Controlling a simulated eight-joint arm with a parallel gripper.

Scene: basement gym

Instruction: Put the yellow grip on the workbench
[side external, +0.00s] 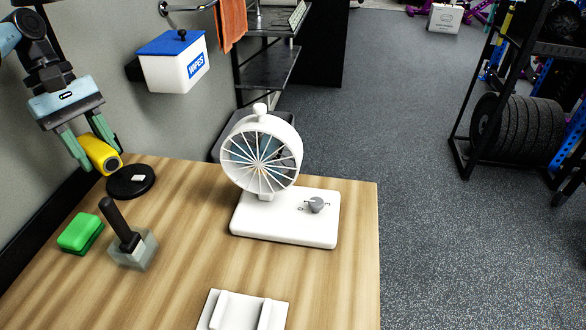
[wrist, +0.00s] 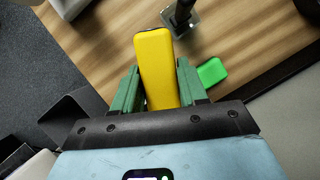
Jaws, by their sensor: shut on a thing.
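The yellow grip (side external: 101,153) is a rounded yellow piece with a dark end. My gripper (side external: 85,148) is shut on it at the far left corner of the wooden workbench (side external: 190,270). The grip looks to be above the bench top, near a black disc; the exact gap is hard to tell. In the wrist view the yellow grip (wrist: 156,66) lies lengthwise between the green fingers of my gripper (wrist: 153,88) and sticks out past their tips.
On the bench are a black disc (side external: 130,181), a green block (side external: 81,233), a black handle in a clear block (side external: 133,247), a white fan (side external: 284,218) and a white tray (side external: 243,312). A wipes box (side external: 172,67) hangs on the wall. Bare wood lies between the handle and fan.

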